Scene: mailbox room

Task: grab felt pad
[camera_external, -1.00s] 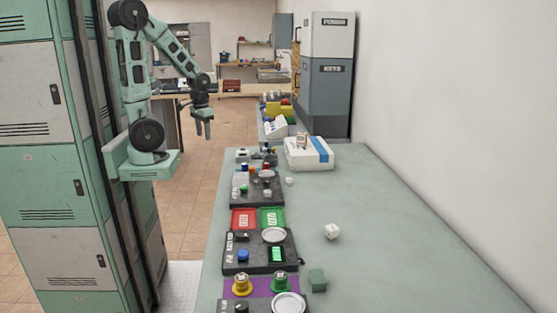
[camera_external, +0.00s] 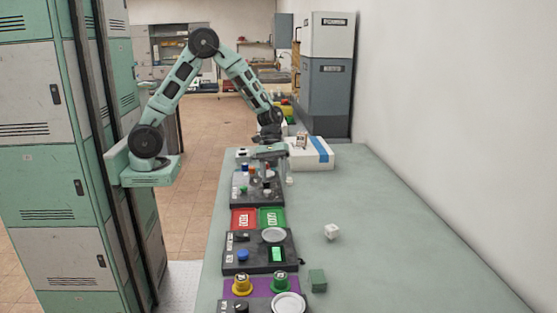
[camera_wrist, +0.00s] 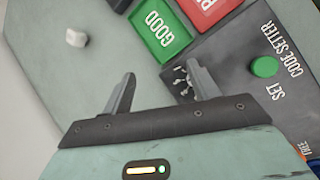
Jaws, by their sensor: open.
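No thing in view is plainly marked as a felt pad. A small off-white block (camera_wrist: 76,37) lies on the bench at the upper left of the wrist view, and a small white piece (camera_external: 290,181) shows beside the dark panel outside; I cannot tell if either is the pad. My gripper (camera_wrist: 160,78) is open, with nothing held between its fingers. It is over the bench by the corner of the dark code setter panel (camera_wrist: 235,70). In the external view my gripper (camera_external: 267,160) hangs over that panel and partly hides it.
The green GOOD tray (camera_wrist: 160,32) and a red tray (camera_wrist: 209,8) lie near the panel, which bears a green button (camera_wrist: 264,67). A white die-like cube (camera_external: 332,231), a green cube (camera_external: 317,280) and a white-and-blue box (camera_external: 309,155) stand on the bench. Its right side is mostly clear.

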